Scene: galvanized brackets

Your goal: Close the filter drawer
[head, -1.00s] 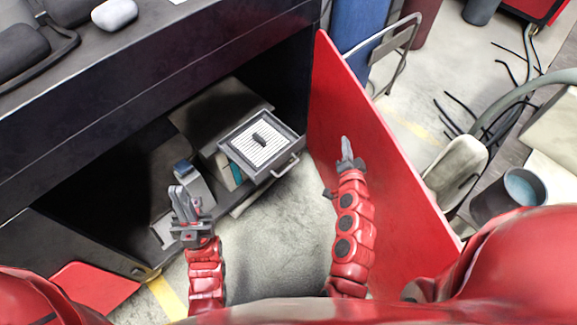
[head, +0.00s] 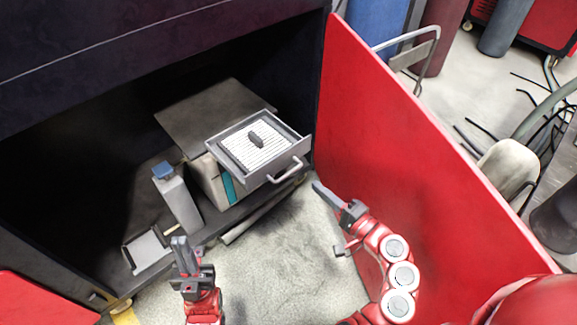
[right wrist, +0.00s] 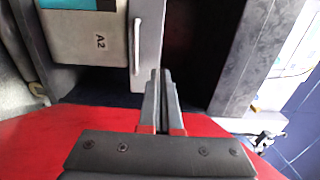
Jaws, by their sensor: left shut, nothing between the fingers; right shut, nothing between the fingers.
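The filter drawer (head: 258,146) is pulled out from a grey box unit (head: 205,178) inside the dark cabinet. It holds a white ribbed filter with a dark grip on top, and a metal bar handle (head: 286,171) is on its front. The right wrist view shows the drawer front (right wrist: 150,40) and handle (right wrist: 137,46) upright at left of centre. My right gripper (head: 321,190) is shut and empty, a little right of and below the handle, apart from it. My left gripper (head: 179,243) is shut and empty, in front of the cabinet at lower left.
A red cabinet door (head: 400,140) stands open close to my right arm. A grey bottle with a blue cap (head: 176,195) and a small tray (head: 147,250) stand left of the unit. The floor (head: 275,250) between my arms is clear.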

